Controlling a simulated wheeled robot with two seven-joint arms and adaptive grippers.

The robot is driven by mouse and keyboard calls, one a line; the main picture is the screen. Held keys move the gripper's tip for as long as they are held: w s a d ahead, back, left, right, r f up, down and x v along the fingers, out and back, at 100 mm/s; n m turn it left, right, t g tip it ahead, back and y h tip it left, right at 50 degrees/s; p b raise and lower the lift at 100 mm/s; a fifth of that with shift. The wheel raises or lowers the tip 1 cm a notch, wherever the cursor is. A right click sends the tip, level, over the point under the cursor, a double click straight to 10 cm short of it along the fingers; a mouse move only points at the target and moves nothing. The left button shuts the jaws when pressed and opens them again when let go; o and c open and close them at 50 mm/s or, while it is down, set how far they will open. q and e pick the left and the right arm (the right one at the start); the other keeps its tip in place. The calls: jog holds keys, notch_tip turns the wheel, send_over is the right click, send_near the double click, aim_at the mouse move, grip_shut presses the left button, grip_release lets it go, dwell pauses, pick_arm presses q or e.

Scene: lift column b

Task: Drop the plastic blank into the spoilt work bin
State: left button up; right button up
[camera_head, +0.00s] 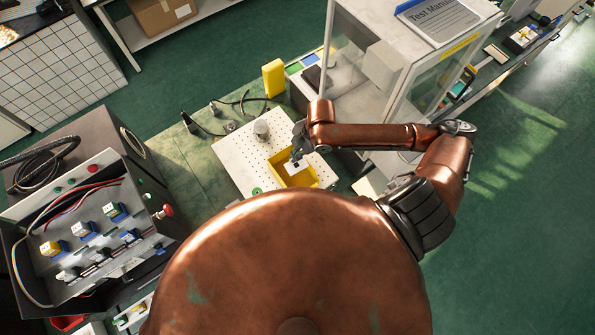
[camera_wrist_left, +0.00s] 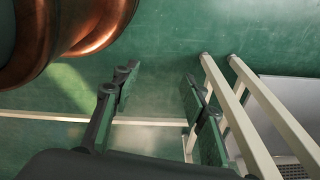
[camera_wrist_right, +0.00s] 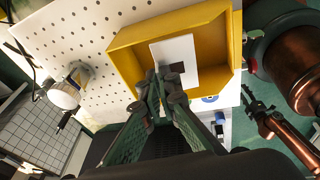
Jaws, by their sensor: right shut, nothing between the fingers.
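The spoilt work bin is a shallow yellow tray (camera_head: 309,178) by the board, below my right gripper. In the right wrist view its yellow wall (camera_wrist_right: 130,62) surrounds a white plate with a dark square, the plastic blank (camera_wrist_right: 168,48). The blank lies inside the bin; its near part is hidden by my fingers. It also shows in the head view (camera_head: 291,169). My right gripper (camera_head: 299,158) is shut and empty above the bin, its fingertips (camera_wrist_right: 165,78) overlapping the blank in view. My left gripper (camera_wrist_left: 157,82) is open and empty over the green floor.
A white perforated board (camera_head: 237,160) lies beside the bin with a metal cylinder (camera_head: 261,129) on it. A glass-sided cabinet (camera_head: 385,70) stands behind my right arm. A control box with cables (camera_head: 85,225) stands at left. Pale rails (camera_wrist_left: 245,115) are close to my left gripper.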

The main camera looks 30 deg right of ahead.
jog(key=o, duration=0.3)
jog(key=shift+w+a+f, duration=0.1)
jog(key=shift+w+f, duration=0.05)
jog(key=shift+w, duration=0.35)
jog(key=shift+o, duration=1.5)
jog(key=shift+s, duration=0.25)
jog(key=shift+w, duration=0.1)
pick_arm(q)
jog(key=s, duration=0.3)
jog(key=shift+s+f+g, duration=0.15)
jog(key=shift+f+g, duration=0.05)
jog(key=shift+g, duration=0.1)
pick_arm(e)
jog(key=v, duration=1.2)
